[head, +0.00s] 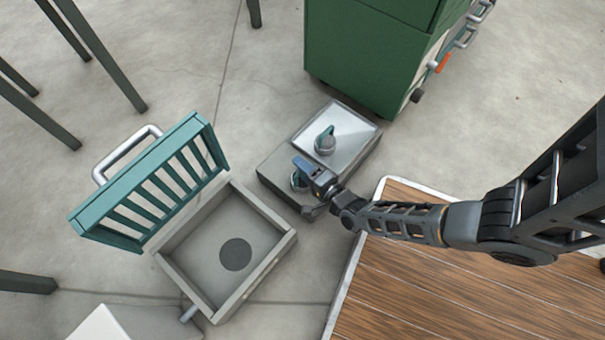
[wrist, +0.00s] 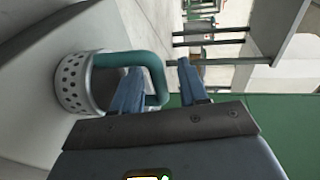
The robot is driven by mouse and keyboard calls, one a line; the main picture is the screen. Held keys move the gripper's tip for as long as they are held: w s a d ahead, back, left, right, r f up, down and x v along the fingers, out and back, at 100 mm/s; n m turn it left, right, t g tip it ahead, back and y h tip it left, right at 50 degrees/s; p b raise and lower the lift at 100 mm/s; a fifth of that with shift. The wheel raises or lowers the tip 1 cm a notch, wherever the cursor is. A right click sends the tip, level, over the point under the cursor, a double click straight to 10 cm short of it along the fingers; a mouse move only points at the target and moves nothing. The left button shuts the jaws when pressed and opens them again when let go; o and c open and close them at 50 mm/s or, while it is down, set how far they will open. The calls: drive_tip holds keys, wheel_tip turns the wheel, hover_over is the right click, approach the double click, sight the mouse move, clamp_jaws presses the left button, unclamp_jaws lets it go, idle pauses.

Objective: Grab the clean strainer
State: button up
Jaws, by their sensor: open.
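My gripper (head: 307,168) is open, with its blue fingers at a strainer (head: 297,182) on the darker half of a low two-part stand. In the wrist view this strainer (wrist: 72,84) is a perforated metal cup with a teal loop handle. The far bar of the handle (wrist: 158,76) shows between my two fingers (wrist: 160,88); one finger overlaps the inside of the loop. I cannot tell whether they touch. A second strainer (head: 325,142) with a teal handle stands on the stand's bright metal half (head: 352,125). I cannot tell which strainer is clean.
A grey open basin (head: 190,262) with a dark round drain and a raised teal slatted lid (head: 155,190) stands left of the stand. A green cabinet (head: 360,55) is behind it. A wooden-topped platform (head: 440,295) lies at lower right.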

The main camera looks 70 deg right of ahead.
drive_tip(key=shift+c, duration=0.4)
clamp_jaws()
drive_tip(key=shift+r, duration=0.1)
